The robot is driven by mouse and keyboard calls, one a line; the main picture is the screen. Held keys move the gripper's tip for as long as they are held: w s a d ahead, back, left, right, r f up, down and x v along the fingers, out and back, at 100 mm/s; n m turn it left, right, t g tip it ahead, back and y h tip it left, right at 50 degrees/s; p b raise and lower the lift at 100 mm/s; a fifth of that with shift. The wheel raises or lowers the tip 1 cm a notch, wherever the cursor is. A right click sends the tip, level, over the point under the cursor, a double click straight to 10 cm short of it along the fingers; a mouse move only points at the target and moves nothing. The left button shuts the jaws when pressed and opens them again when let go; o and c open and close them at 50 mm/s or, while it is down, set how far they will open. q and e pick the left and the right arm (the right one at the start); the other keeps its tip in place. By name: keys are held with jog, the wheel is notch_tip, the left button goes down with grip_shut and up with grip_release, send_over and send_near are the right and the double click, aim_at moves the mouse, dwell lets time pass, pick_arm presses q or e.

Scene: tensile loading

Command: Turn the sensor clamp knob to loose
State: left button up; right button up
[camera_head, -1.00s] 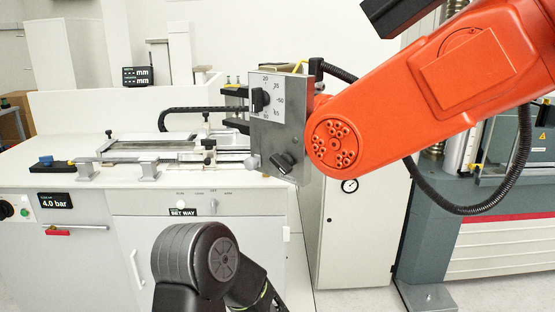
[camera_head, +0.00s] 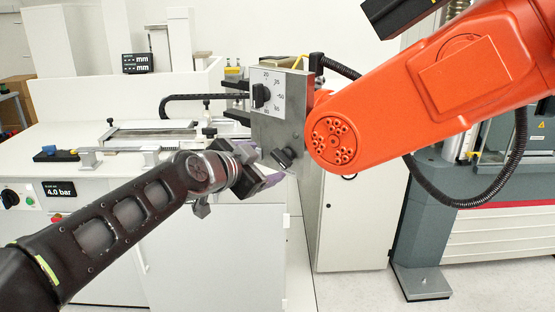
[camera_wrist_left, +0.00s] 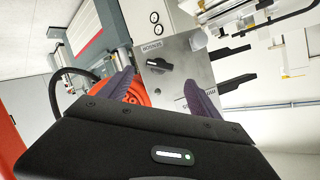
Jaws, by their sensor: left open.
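My right gripper is not in view.
The orange arm (camera_head: 430,105) fills the right, with a black cable (camera_head: 430,190) looping below it. A white bench (camera_head: 60,140) with a metal rail fixture and a pressure display (camera_head: 58,189) stands left. A grey testing machine (camera_head: 435,230) stands behind on the right.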

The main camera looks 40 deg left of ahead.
aim_at(279, 160)
pick_arm(q)
jog(key=p+x, duration=0.1)
jog(key=x, duration=0.6)
jog(key=shift+w+a+f, duration=0.1)
jog(key=shift+w+f, duration=0.05)
jog(key=shift+w, duration=0.25)
jog(key=c, duration=1.4)
